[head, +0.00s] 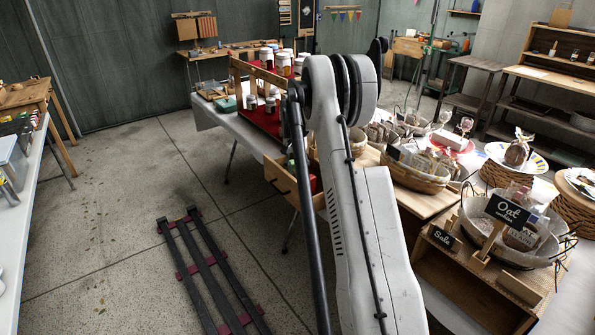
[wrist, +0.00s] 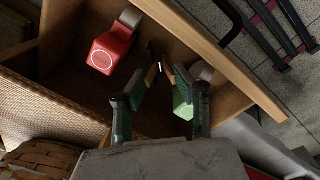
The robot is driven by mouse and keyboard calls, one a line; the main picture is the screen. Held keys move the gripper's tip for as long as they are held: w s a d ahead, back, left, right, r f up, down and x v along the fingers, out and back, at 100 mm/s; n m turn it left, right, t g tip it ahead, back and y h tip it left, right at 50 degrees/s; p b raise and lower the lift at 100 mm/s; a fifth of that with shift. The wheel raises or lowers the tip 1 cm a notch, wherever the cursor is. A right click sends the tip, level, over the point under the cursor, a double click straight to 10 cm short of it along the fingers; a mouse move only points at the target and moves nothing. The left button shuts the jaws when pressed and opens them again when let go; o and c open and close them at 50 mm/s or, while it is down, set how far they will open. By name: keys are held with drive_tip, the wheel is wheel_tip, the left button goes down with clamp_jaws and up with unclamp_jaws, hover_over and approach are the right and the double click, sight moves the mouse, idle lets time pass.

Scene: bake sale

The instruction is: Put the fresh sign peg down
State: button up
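In the wrist view my gripper (wrist: 160,84) points down into an open wooden drawer. Its two dark green fingers stand apart, with a clear gap between the tips. A small dark piece with a wood-coloured edge (wrist: 152,73) shows between and just beyond the tips; it looks like the sign peg, but no lettering can be read. It appears apart from the fingers, low in the drawer (wrist: 225,62). In the head view the drawer (head: 283,184) juts from the table's side, and my arm hides the gripper.
A red block with a pale roll (wrist: 108,50) lies in the drawer. A similar green one (wrist: 183,103) is beside the right finger. A woven basket (wrist: 40,160) is close at lower left. Baskets and an Oat sign (head: 507,209) crowd the table. A slatted rack (head: 210,270) lies on the floor.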

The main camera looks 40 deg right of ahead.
drive_tip(key=shift+o, duration=0.8)
drive_tip(key=shift+f, duration=0.2)
drive_tip(key=o, duration=0.4)
drive_tip(key=shift+r, duration=0.1)
wheel_tip(320, 180, up, 11)
drive_tip(key=s+a+r+n+t, duration=0.1)
drive_tip(key=s+a+r+n, duration=0.1)
drive_tip(key=s+a+r, duration=0.5)
drive_tip(key=a+r+n+t, duration=0.1)
drive_tip(key=a+r, duration=0.3)
drive_tip(key=a, duration=0.6)
drive_tip(key=s+a+r+n+t, duration=0.2)
drive_tip(key=s+a+r, duration=0.3)
drive_tip(key=a, duration=0.4)
drive_tip(key=s+a+f+n+t, duration=0.1)
drive_tip(key=s+a+f, duration=0.1)
drive_tip(key=s+a, duration=0.3)
drive_tip(key=s+a+f+n+t, duration=0.1)
drive_tip(key=s+a+f+n, duration=0.1)
drive_tip(key=s+a, duration=0.4)
drive_tip(key=s+a+f+n+t+p, duration=0.1)
drive_tip(key=s+a+n, duration=0.1)
drive_tip(key=s+a, duration=0.4)
drive_tip(key=shift+s+f+t+y, duration=0.15)
drive_tip(key=shift+s+f+t, duration=0.05)
drive_tip(key=shift+s, duration=1)
drive_tip(key=shift+s+f+t+y, duration=0.15)
drive_tip(key=shift+s+f+t, duration=0.05)
drive_tip(key=shift+s, duration=0.95)
